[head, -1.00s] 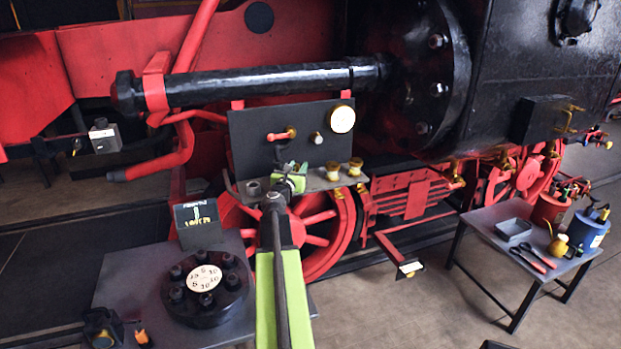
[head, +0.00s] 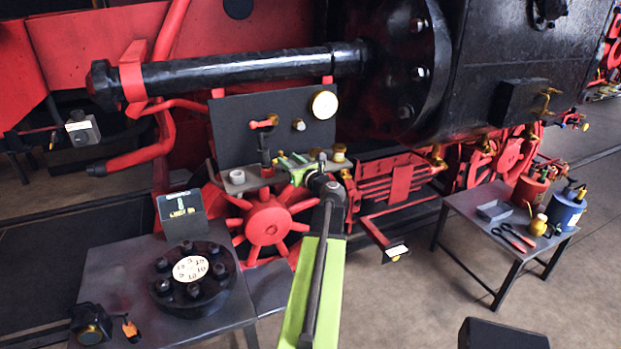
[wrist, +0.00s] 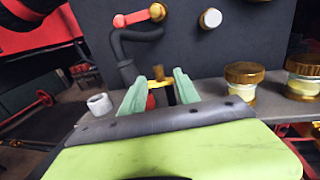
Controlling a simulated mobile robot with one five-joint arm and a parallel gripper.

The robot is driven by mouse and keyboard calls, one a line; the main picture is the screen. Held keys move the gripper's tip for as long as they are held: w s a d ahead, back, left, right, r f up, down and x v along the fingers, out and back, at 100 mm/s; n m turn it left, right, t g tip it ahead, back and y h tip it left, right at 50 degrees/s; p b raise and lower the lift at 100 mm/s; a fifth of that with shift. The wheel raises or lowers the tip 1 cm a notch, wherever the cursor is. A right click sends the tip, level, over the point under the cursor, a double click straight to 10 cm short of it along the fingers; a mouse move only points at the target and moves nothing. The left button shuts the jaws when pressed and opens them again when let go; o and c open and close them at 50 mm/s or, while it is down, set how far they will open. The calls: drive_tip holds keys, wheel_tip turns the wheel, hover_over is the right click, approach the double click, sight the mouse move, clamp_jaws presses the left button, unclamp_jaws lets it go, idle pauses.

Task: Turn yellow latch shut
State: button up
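I cannot name the yellow latch for certain. In the wrist view a small yellow piece (wrist: 160,86) with a brass knob on top shows between my fingers, just above the shelf edge. Its lower part is hidden. My gripper (wrist: 160,92) has two pale green fingers, apart, one on each side of this piece; I cannot tell whether they touch it. In the head view my gripper (head: 296,166) is at the shelf below the dark panel, and the yellow piece is not clear there.
The dark panel (head: 230,138) carries a red-handled lever (head: 263,123) with a black hose, a knob and a gauge (head: 324,104). Brass-capped cups (wrist: 244,76) stand right of my gripper, a grey ring (wrist: 99,104) left.

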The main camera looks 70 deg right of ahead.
drive_tip(key=v, duration=1.2)
drive_tip(key=shift+s+a, duration=0.15)
drive_tip(key=shift+s, duration=0.15)
